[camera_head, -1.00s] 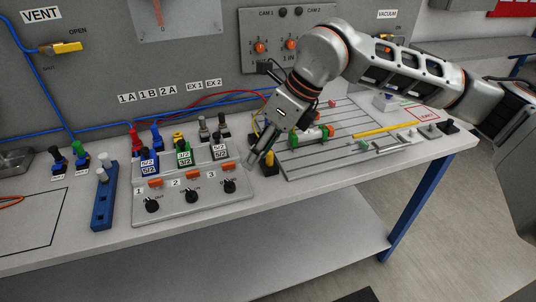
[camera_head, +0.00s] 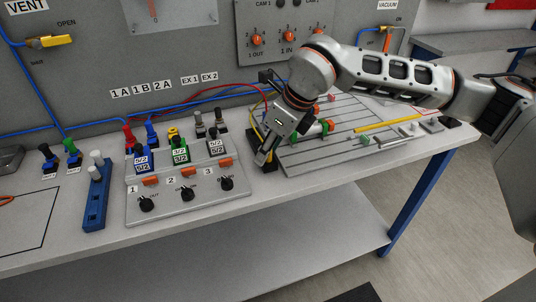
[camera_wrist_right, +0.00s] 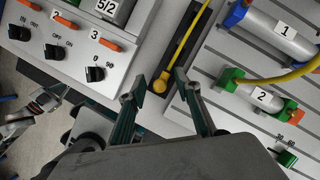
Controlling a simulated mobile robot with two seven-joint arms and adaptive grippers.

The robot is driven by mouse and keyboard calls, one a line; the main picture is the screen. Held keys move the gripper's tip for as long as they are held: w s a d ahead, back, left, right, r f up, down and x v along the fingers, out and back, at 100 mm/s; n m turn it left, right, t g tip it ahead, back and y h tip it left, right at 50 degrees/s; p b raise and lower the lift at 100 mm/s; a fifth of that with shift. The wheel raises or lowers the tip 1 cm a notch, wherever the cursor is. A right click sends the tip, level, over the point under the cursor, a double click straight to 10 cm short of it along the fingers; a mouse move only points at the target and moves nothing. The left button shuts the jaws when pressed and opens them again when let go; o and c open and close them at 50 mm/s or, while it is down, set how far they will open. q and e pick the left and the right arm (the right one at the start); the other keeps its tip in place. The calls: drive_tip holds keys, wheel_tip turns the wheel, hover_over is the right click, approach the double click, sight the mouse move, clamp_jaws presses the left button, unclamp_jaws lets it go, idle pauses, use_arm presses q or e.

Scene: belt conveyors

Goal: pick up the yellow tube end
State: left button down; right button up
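The yellow tube end (camera_wrist_right: 161,84) is a rounded yellow tip on a thin yellow tube (camera_wrist_right: 183,45), over a dark strip in the right wrist view. My right gripper (camera_wrist_right: 160,90) is open, with one finger on each side of the tube end. A gap shows on both sides in this view; their height difference is hard to tell. In the head view my right gripper (camera_head: 265,157) points down at the black block between the valve panel and the slotted plate, and hides the tube end. My left gripper is not seen in the head view.
The valve panel (camera_head: 160,208) with black knobs and orange switches is close on the left. The slotted plate (camera_head: 345,155) with cylinders and green fittings is on the right. A blue rack (camera_head: 95,207) stands farther left. The table's front strip is clear.

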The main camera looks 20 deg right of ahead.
clamp_jaws()
idle(0.3)
drive_tip(key=shift+w+r, duration=0.1)
drive_tip(key=shift+r, duration=0.45)
wheel_tip(320, 180, up, 19)
drive_tip(key=p, duration=0.1)
drive_tip(key=shift+p, duration=0.35)
drive_tip(key=shift+f, duration=0.15)
